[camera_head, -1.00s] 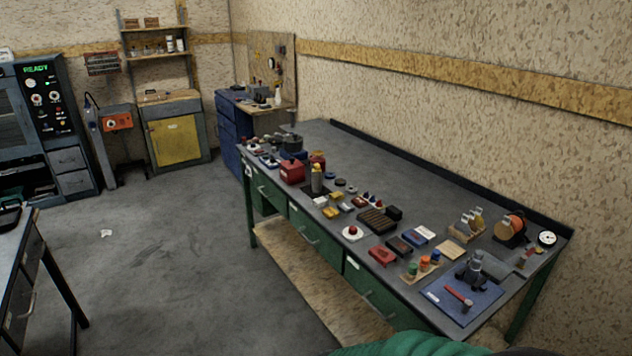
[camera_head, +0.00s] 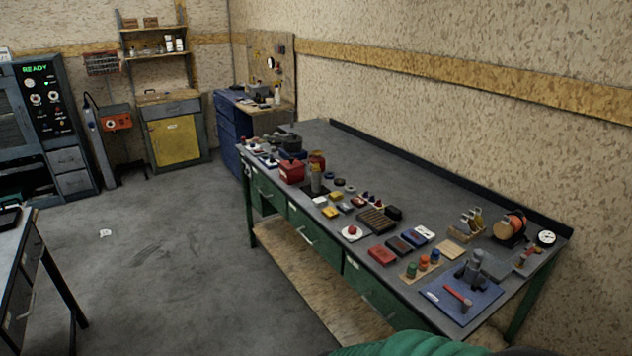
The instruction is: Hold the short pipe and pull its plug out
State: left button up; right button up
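A grey upright pipe-like piece (camera_head: 475,266) stands on a blue mat (camera_head: 437,298) at the near right end of the long workbench. A red-handled tool (camera_head: 457,295) lies beside it on the mat. I cannot tell for certain which of these is the short pipe, and no plug can be made out at this size. Neither of my grippers is in view.
The long workbench (camera_head: 385,171) carries several small items along its front, including a red box (camera_head: 291,171), a dark ribbed block (camera_head: 377,219) and an orange reel (camera_head: 511,225). Its back half is mostly bare. The floor (camera_head: 180,265) left of it is largely open.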

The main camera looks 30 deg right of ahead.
aim_at(316, 166)
jog(key=i+z, duration=0.2)
jog(key=z, duration=0.3)
jog(key=i+j+z, duration=0.1)
jog(key=z, duration=0.35)
jog(key=i+j+z, duration=0.25)
jog(key=z, duration=0.25)
